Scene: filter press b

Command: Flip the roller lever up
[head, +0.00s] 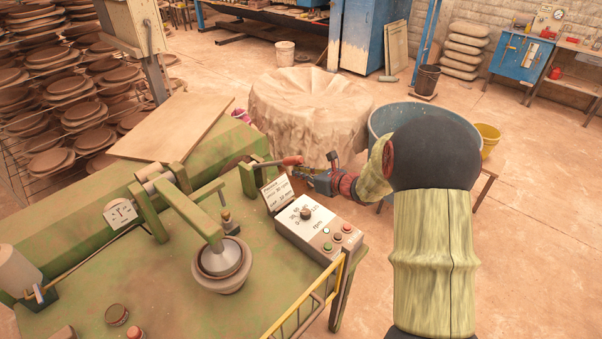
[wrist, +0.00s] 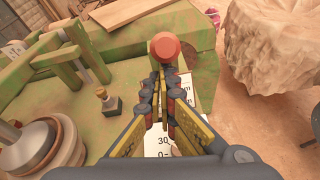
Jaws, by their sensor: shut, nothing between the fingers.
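The roller lever is a short bar with a red handle (head: 292,160). It sticks out to the right, roughly level, from a green bracket at the machine's far edge. In the wrist view, the handle's red end (wrist: 165,47) shows just beyond the fingertips. My gripper (head: 297,172) is beside and slightly below the handle, above the control box. In the wrist view my gripper (wrist: 166,85) is shut with nothing in it. I cannot tell whether the fingers touch the handle. The green roller arm (head: 190,211) holds a cone-shaped roller (head: 222,259) over a round mould.
A control box (head: 305,225) with a dial and buttons sits below my gripper, with a small sign standing at its back edge. A yellow rail (head: 308,312) runs along the machine's edge. A cloth-covered round tub (head: 308,112) and a blue tub (head: 385,122) stand behind.

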